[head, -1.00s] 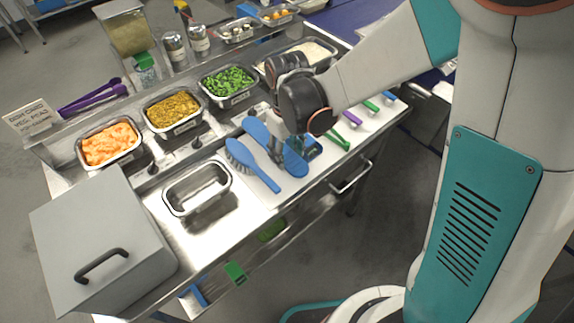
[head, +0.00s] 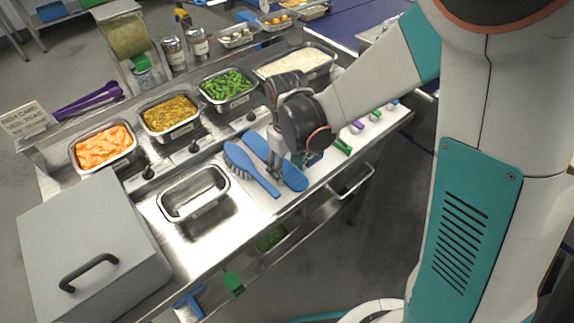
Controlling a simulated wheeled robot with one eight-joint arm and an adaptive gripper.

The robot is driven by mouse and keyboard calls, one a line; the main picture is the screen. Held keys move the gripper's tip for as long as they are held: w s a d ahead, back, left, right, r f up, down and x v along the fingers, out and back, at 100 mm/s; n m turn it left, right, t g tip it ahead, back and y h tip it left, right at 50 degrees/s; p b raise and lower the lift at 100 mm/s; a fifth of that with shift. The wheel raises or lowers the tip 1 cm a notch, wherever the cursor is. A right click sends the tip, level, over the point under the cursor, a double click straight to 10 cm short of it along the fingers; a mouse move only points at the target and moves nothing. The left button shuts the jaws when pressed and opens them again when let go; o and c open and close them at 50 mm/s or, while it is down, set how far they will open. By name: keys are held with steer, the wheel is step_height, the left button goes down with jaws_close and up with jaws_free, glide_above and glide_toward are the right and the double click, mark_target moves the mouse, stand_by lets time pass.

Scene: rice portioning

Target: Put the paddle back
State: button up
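The blue paddle (head: 293,179) lies at or just above the white mat, its broad end toward the front edge and its other end toward the back left. My gripper (head: 276,162) is directly over the paddle's middle and points down, with its fingers at the paddle. The fingers are small and partly hidden by the wrist, so I cannot tell whether they are closed on it. A blue brush (head: 250,170) with bristles lies beside the paddle on its left, roughly parallel and apart from it.
An empty steel pan (head: 195,192) and a grey lidded box (head: 85,255) stand to the left. Pans of orange food (head: 103,147), yellow food (head: 170,114), green food (head: 228,85) and rice (head: 295,62) line the back. Coloured-handled tools (head: 343,145) lie right of my gripper.

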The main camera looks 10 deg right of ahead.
steer(key=shift+r, duration=0.15)
step_height(320, 180, up, 12)
steer(key=p, duration=0.4)
stand_by(1.3)
